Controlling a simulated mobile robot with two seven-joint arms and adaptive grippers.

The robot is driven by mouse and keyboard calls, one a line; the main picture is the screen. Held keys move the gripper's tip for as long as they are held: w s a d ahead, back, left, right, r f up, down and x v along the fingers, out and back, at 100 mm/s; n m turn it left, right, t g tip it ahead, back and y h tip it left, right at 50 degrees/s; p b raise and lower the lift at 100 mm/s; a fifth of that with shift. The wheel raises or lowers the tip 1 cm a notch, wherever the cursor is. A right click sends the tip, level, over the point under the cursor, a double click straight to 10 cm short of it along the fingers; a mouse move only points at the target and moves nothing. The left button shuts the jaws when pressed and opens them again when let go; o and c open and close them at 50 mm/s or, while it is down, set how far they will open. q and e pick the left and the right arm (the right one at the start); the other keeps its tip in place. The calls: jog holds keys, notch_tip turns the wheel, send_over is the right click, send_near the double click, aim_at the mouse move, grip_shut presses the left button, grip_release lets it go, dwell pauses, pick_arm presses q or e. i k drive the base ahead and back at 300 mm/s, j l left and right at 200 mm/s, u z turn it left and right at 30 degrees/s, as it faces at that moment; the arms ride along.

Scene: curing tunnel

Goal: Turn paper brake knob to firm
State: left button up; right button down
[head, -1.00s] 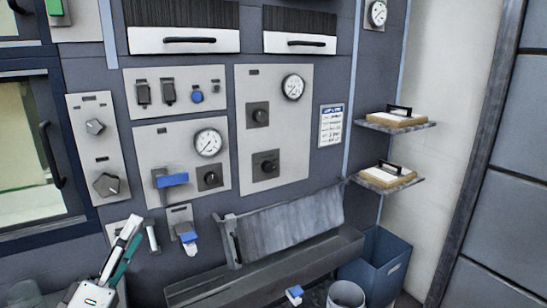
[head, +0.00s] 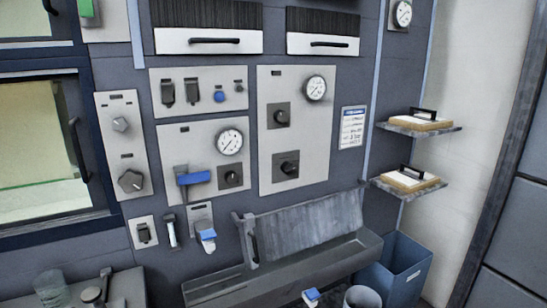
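The labels are too small to read, so I cannot tell which knob is the paper brake knob. The left panel has a small round knob (head: 121,124) above a larger lobed knob (head: 131,181). The tall middle panel has a dark upper knob (head: 281,116) and a dark lower knob (head: 288,168), with a gauge (head: 315,88) at its top right. Another dark knob (head: 230,177) sits under a second gauge (head: 229,142), beside a blue-handled lever (head: 193,178). Neither of my grippers shows in the head view.
A grey trough (head: 300,262) with a slanted sheet (head: 305,222) juts out below the panels. A blue bin (head: 403,268) stands at the lower right. Two small shelves (head: 418,129) hold boards with handles. A glass-fronted door (head: 40,130) is at left.

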aim_at(121, 124)
jog(key=u, duration=1.25)
